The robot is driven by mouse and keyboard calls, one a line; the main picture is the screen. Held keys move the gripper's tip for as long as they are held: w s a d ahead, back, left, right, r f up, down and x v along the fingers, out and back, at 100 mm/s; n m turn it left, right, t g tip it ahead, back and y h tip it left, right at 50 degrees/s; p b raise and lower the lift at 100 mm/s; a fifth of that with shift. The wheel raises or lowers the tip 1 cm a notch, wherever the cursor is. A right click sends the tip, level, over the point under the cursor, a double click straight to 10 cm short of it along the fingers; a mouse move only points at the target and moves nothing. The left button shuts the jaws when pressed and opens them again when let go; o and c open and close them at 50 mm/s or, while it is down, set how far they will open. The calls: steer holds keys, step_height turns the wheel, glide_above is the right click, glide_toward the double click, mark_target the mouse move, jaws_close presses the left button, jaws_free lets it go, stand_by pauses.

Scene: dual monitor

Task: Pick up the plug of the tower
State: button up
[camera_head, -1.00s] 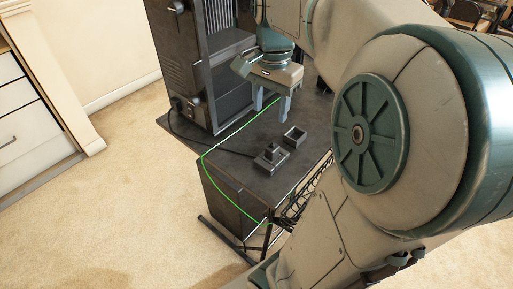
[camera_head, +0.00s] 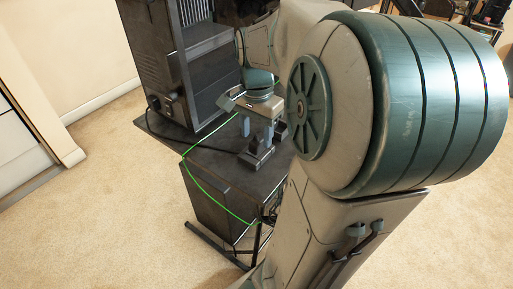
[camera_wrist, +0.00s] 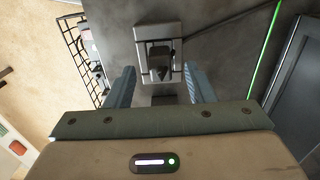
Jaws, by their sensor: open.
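The plug is a dark block with a raised upright part, lying on the dark desk (camera_head: 215,165). It shows below my gripper in the head view (camera_head: 256,156) and between the fingers in the wrist view (camera_wrist: 158,62). A black cable (camera_wrist: 235,23) runs from it toward the tower (camera_head: 155,65). My gripper (camera_head: 256,135) is open and empty, pointing down just above the plug. In the wrist view its fingertips (camera_wrist: 160,72) lie to the left and right of the plug; I cannot tell any contact.
A wire basket (camera_wrist: 80,50) is at the desk's side. The tower stands close to my gripper.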

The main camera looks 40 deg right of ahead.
mark_target(256, 140)
step_height(256, 140, down, 3)
steer(key=shift+f+b, duration=0.15)
steer(key=shift+b, duration=0.3)
jaws_close()
steer(key=shift+d+r+p, duration=0.1)
steer(key=shift+r+p, duration=0.3)
steer(key=shift+r, duration=0.35)
steer(key=r, duration=0.1)
steer(key=r+p, duration=0.1)
steer(key=r, duration=0.1)
steer(key=shift+s+d+r+p, duration=0.3)
steer(key=shift+s+r+p, duration=0.05)
steer(key=shift+s+r, duration=0.05)
steer(key=s+d+r+p, duration=0.5)
steer(key=s+r+p, duration=0.1)
steer(key=s+r, duration=0.3)
steer(key=shift+d+r+p, duration=0.3)
steer(key=shift+d+r, duration=0.1)
steer(key=shift+r, duration=0.35)
steer(key=shift+r, duration=0.1)
